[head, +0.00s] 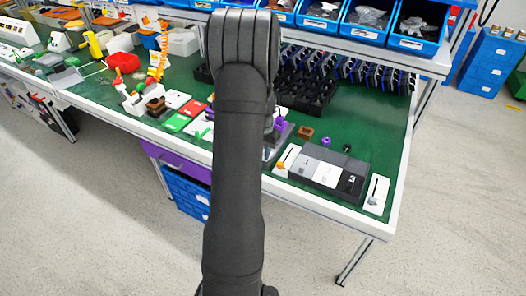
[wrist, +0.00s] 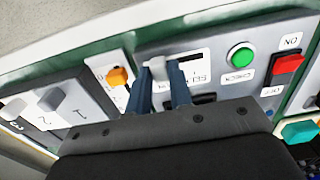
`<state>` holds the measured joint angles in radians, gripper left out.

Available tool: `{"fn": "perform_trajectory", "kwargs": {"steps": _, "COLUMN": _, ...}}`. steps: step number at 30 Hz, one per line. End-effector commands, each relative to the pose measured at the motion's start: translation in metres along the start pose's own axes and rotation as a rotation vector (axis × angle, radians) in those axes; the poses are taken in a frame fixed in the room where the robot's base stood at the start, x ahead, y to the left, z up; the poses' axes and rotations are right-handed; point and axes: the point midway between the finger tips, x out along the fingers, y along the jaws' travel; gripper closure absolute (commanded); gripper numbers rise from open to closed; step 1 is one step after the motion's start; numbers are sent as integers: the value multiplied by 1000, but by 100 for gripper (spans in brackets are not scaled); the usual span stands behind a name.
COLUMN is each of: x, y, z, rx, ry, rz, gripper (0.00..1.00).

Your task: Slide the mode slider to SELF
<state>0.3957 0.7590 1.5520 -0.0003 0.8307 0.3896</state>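In the wrist view a grey panel (wrist: 217,58) carries a pale slider knob (wrist: 157,66) beside a white label that appears to read SELF (wrist: 194,73). My gripper (wrist: 160,70) has its two blue-grey fingers on either side of this knob, with a gap between them lower down. The knob nearly fills the space at the fingertips, but I cannot tell whether they press on it. The knob's lower part and part of the label are hidden by the fingers. In the head view my arm hides the gripper and the slider.
A green button (wrist: 242,57) marked CHECK and a red switch (wrist: 287,66) marked ON sit right of the slider. A white plate with an orange knob (wrist: 119,76) and a grey numbered box (wrist: 62,108) are left. Blue bins (head: 372,18) line the shelf above.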

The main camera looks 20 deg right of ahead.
Motion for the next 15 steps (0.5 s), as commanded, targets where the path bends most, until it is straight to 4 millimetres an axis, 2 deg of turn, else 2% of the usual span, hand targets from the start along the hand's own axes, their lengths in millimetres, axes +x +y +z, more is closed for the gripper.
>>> {"fn": "perform_trajectory", "kwargs": {"steps": 1, "x": 0, "y": 0, "z": 0, "rx": 0, "ry": 0, "rz": 0, "gripper": 91}}
{"fn": "perform_trajectory", "kwargs": {"steps": 3, "x": 0, "y": 0, "z": 0, "rx": 0, "ry": 0, "rz": 0, "gripper": 100}}
{"fn": "perform_trajectory", "kwargs": {"steps": 9, "x": 0, "y": -2, "z": 0, "rx": -1, "ry": 0, "rz": 0, "gripper": 100}}
{"fn": "perform_trajectory", "kwargs": {"steps": 11, "x": 0, "y": -7, "z": -1, "rx": -2, "ry": 1, "rz": -1, "gripper": 100}}
{"fn": "perform_trajectory", "kwargs": {"steps": 15, "x": 0, "y": -29, "z": -1, "rx": -4, "ry": 2, "rz": -1, "gripper": 100}}
